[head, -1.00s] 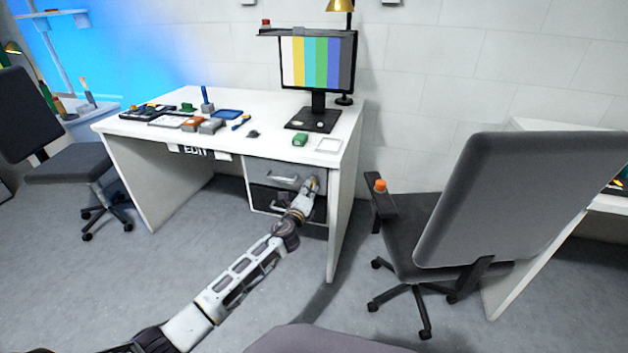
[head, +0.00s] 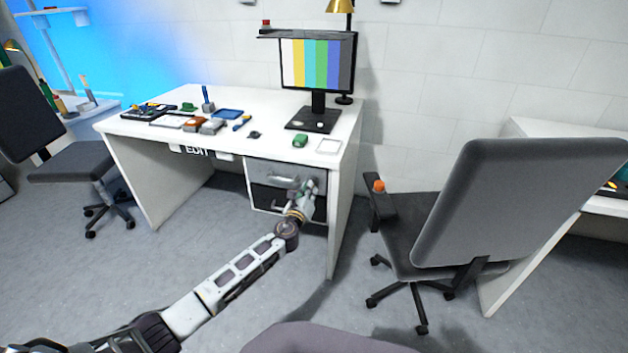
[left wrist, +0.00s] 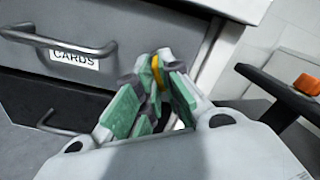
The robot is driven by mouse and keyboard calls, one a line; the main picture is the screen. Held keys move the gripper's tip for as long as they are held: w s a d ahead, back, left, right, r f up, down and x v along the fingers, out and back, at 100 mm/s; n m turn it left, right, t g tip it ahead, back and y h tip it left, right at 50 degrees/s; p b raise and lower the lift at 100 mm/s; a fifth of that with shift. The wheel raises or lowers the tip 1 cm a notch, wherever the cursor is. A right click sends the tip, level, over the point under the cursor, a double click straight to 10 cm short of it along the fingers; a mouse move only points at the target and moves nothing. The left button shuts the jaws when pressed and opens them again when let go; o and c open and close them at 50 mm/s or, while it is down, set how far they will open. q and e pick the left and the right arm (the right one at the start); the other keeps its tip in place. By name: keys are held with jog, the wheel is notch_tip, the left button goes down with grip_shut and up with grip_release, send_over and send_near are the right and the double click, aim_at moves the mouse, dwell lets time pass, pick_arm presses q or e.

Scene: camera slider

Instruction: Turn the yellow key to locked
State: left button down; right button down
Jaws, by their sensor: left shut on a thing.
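The yellow key (left wrist: 156,68) shows as a small yellow piece between the fingertips in the left wrist view. My left gripper (head: 308,186) is at the right side of the desk's drawer front, and its green-padded fingers (left wrist: 155,82) are shut on the key. The fingers hide most of the key and any lock behind it, so I cannot tell the key's angle. The grey upper drawer (left wrist: 25,52) has a bar handle and a CARDS label. My right gripper is not in view.
A dark lower drawer (left wrist: 25,95) with a handle lies below. The white desk (head: 262,145) carries a monitor (head: 318,62) and several small items. A grey chair (head: 520,200) with an orange object (head: 379,186) on its armrest stands to the right.

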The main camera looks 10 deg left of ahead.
pick_arm(q)
jog(key=m+p, duration=0.2)
jog(key=m, duration=0.2)
dwell(0.4)
jog(key=shift+m+p, duration=0.85)
jog(key=shift+m, duration=0.15)
jog(key=c, duration=1.6)
grip_release()
jog(key=shift+f, duration=0.1)
jog(key=shift+c, duration=0.2)
jog(key=shift+s, duration=0.15)
